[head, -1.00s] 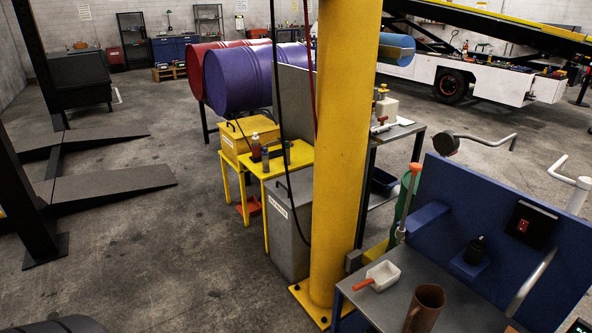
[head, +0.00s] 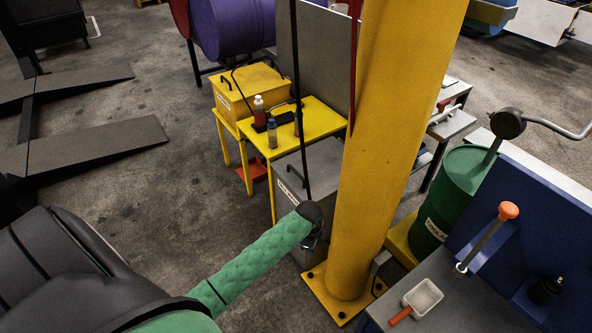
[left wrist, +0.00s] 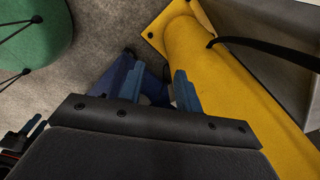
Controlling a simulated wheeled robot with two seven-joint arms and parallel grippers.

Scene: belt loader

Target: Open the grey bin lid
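The grey bin (head: 292,204), with a white label on its front, stands between the small yellow table and the thick yellow post in the head view. Its grey lid (head: 322,163) looks flat and shut; the post and a hanging black cable hide part of it. My left arm, in a green sleeve, reaches in from the lower left. My left gripper (head: 314,238) is low in front of the bin, its fingers hard to see there. In the left wrist view, the left gripper (left wrist: 158,82) has its two fingers apart with nothing held between them.
The yellow post (head: 385,140) stands close to the right of my left gripper. The yellow table (head: 300,125) holds small bottles. A workbench with a scoop (head: 418,300) and a green drum (head: 458,195) are on the right. Floor left of the bin is clear.

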